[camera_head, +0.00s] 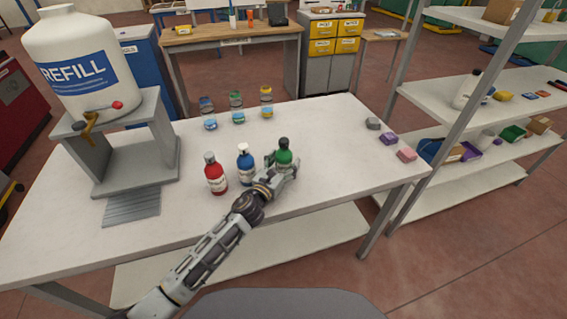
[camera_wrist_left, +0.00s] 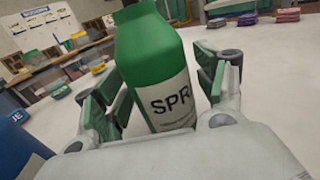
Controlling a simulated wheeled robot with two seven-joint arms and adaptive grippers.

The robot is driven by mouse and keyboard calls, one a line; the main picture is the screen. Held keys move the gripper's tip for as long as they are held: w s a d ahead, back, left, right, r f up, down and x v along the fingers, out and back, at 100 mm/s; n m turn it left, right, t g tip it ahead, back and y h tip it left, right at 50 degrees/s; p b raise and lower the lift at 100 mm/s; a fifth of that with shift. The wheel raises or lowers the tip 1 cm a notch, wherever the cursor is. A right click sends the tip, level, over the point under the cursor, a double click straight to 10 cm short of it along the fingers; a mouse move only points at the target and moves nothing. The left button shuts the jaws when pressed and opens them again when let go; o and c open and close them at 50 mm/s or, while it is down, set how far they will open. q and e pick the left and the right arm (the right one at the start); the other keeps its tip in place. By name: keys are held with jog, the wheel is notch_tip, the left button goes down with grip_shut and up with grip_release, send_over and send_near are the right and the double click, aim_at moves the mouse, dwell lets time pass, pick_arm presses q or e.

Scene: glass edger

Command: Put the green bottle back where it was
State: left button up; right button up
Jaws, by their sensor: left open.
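The green bottle (camera_head: 284,156) stands upright on the white table (camera_head: 335,135), at the right end of a short row. My left gripper (camera_head: 284,168) is around it, with the fingers on either side. In the left wrist view the green bottle (camera_wrist_left: 158,75) with its white label is between the open fingers (camera_wrist_left: 160,95), and a gap shows at the left finger. A blue bottle (camera_head: 245,163) and a red bottle (camera_head: 215,176) stand to its left. My right gripper is not in view.
Behind the row stand blue, green and yellow-topped containers (camera_head: 237,107). A big white refill tank (camera_head: 84,65) on a grey stand is at the left. Grey, purple and pink blocks (camera_head: 388,139) lie near the right edge. The table's middle right is clear.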

pick_arm(q)
jog(key=shift+r, duration=0.15)
jog(key=shift+s+a, duration=0.3)
jog(key=shift+s, duration=0.15)
jog(key=shift+b+v, duration=0.45)
jog(key=shift+v, duration=5.05)
